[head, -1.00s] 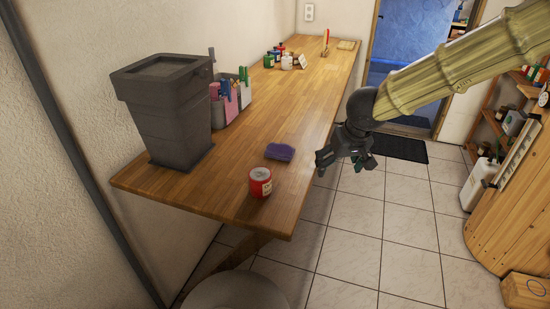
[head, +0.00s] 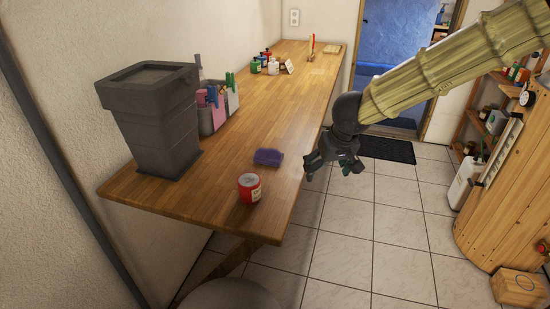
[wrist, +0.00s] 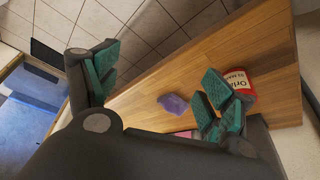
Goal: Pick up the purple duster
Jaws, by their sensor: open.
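The purple duster (head: 268,157) lies on the wooden table (head: 225,160), near its right edge. In the wrist view the duster (wrist: 173,104) shows between the two fingers, beyond them. My gripper (head: 335,166) hangs to the right of the duster, just off the table edge and apart from it. In the wrist view its green-padded fingers (wrist: 155,90) are spread wide and hold nothing.
A red can (head: 249,188) stands in front of the duster, and it also shows near a finger in the wrist view (wrist: 239,82). A dark grey bin (head: 153,120) and holders with clips (head: 217,108) stand at the left. Small bottles (head: 266,62) stand farther back.

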